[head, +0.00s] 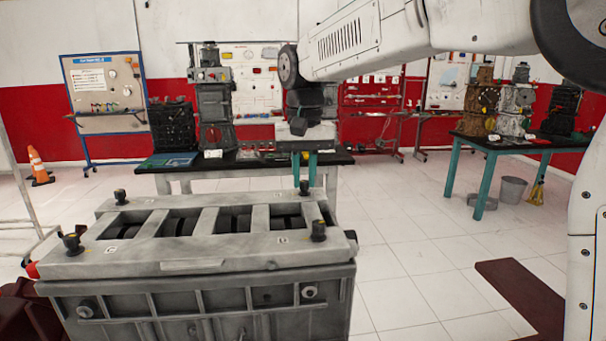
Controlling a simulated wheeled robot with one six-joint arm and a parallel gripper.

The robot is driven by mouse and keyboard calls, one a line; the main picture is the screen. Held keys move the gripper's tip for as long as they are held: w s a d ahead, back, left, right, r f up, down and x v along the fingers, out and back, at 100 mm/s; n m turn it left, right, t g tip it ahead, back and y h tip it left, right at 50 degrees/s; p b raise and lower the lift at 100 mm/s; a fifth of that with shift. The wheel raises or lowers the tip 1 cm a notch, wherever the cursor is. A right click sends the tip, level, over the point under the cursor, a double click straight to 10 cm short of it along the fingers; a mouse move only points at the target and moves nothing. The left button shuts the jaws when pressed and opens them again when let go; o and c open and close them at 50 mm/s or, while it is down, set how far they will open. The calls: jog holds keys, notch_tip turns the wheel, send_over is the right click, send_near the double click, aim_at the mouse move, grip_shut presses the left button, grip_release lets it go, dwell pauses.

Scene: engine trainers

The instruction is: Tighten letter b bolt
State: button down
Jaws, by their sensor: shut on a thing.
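A grey engine block (200,265) stands in front of me with a black bolt at each corner of its top. The bolts are the far left bolt (120,196), the near left bolt (72,243), the near right bolt (318,231) and the far right bolt (304,188). Small letter marks lie near some bolts but are too small to read surely. My gripper (304,180) points straight down over the far right corner. Its teal fingers are shut on the far right bolt, which stands upright; the fingers partly hide its top.
A dark-topped table (240,163) with engine parts stands behind the block. Another table (510,143) with engines is at the right, beside a grey bucket (513,190). An orange cone (38,167) is at far left.

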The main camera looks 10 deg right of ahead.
jog(key=c, duration=1.3)
grip_release()
jog(key=shift+c, duration=0.2)
jog(key=shift+r, duration=0.15)
notch_tip(320, 180, up, 8)
jog(key=shift+f, duration=0.2)
jog(key=shift+w+f, duration=0.15)
jog(key=n, duration=0.1)
send_over(304, 181)
jog(key=s+d, duration=0.1)
jog(key=s, duration=0.1)
notch_tip(304, 181, down, 4)
jog(key=shift+f, duration=0.1)
jog(key=s+d+f, duration=0.4)
jog(key=s+d, duration=0.1)
jog(key=s, duration=0.5)
jog(key=s+d+f+t, duration=0.1)
jog(key=s+d+f, duration=0.3)
jog(key=s, duration=0.6)
jog(key=s+d+f, duration=0.4)
jog(key=s+d, duration=0.4)
jog(key=s, duration=0.2)
jog(key=shift+s+d+m, duration=0.25)
jog(key=shift+m, duration=0.15)
